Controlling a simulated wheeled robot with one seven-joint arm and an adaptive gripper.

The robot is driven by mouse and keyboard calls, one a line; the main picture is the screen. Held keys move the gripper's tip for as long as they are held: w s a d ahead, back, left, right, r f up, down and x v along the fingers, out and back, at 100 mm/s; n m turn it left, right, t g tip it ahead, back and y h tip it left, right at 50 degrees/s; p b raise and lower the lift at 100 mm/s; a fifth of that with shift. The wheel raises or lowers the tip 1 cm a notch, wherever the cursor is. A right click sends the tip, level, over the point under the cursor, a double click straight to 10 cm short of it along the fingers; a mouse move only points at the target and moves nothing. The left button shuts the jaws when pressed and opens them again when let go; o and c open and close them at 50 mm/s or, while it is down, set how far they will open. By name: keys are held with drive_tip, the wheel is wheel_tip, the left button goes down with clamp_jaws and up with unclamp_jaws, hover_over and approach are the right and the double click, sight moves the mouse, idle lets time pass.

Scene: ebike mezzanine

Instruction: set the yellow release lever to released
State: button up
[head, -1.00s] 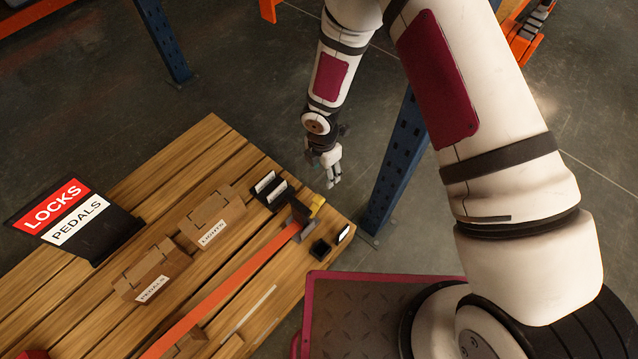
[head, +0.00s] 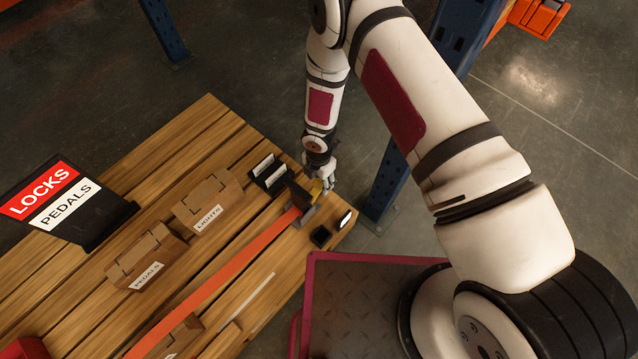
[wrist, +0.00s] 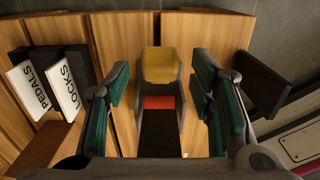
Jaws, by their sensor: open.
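The yellow release lever (head: 316,188) sits at the end of an orange strap (head: 215,283) near the right corner of the wooden deck. In the wrist view the yellow lever (wrist: 160,65) shows straight ahead, with a dark metal frame (wrist: 185,90) around it and the orange strap (wrist: 159,102) below it. My gripper (head: 325,180) is at the lever in the head view and partly covers it. In the wrist view my gripper (wrist: 160,110) is open, its green-padded fingers on either side of the lever's frame. I cannot tell whether the fingers touch it.
Two small label holders (wrist: 45,85) stand left of the lever, and a dark block (wrist: 262,82) stands to its right. Cardboard boxes (head: 147,259) and a LOCKS/PEDALS sign (head: 60,200) are on the wooden deck (head: 190,130). A blue rack post (head: 388,185) stands just right of my gripper.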

drive_tip(key=shift+f, duration=0.95)
clamp_jaws()
